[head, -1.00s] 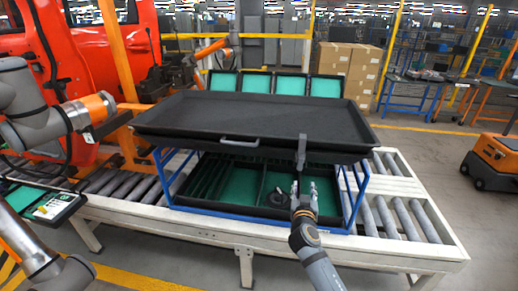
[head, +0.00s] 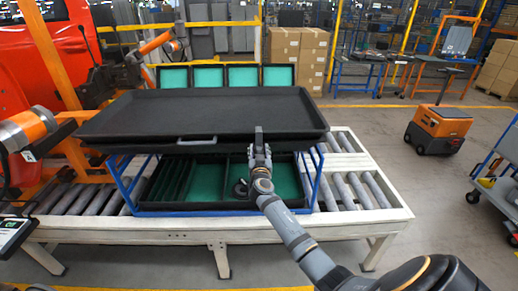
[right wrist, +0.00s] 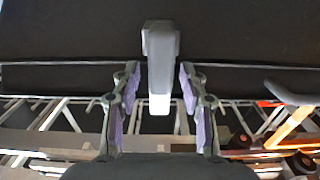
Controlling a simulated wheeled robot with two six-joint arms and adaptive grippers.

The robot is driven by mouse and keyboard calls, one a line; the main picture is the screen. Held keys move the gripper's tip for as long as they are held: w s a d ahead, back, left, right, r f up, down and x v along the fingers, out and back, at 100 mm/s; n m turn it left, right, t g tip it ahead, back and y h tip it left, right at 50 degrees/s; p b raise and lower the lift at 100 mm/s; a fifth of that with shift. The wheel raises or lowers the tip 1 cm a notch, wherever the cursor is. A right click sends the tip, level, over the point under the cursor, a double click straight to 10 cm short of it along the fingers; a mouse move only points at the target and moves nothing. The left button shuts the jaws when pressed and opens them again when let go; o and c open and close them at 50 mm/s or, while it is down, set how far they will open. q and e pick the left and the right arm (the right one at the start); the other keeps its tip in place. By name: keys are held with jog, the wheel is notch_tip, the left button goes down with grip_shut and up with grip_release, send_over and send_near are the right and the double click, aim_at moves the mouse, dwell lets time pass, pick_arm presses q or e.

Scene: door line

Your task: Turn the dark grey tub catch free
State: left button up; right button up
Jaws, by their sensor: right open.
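The dark grey tub (head: 210,112) is a wide, shallow black-looking tray on top of a blue frame. Its catch (head: 258,136) is a grey upright lever at the front edge, right of the tub's grey handle (head: 197,141). My right gripper (head: 260,155) is just below and in front of the catch. In the right wrist view, the right gripper (right wrist: 159,95) is open, with one finger on each side of the catch (right wrist: 160,58). Gaps show between the catch and both fingers. The catch points straight down in that view. My left gripper is out of view.
Below the tub, the blue frame (head: 313,180) holds a lower tray with green compartments (head: 205,182). All this stands on a roller conveyor (head: 365,190). Small green-lined bins (head: 240,76) stand behind. An orange cart (head: 437,128) is on the floor at right.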

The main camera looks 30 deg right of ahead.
grip_shut()
dwell(0.3)
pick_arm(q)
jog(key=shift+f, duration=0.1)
pick_arm(e)
jog(key=shift+f+b, duration=0.25)
jog(key=shift+b, duration=0.4)
pick_arm(q)
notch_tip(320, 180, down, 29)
jog(key=b, duration=2.8)
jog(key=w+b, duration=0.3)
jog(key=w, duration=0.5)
jog(key=shift+b, duration=0.3)
pick_arm(e)
jog(key=m, duration=0.6)
jog(key=d+f+m, duration=0.1)
jog(key=m, duration=0.5)
jog(key=s+d+f+m, duration=0.1)
jog(key=m, duration=0.5)
grip_release()
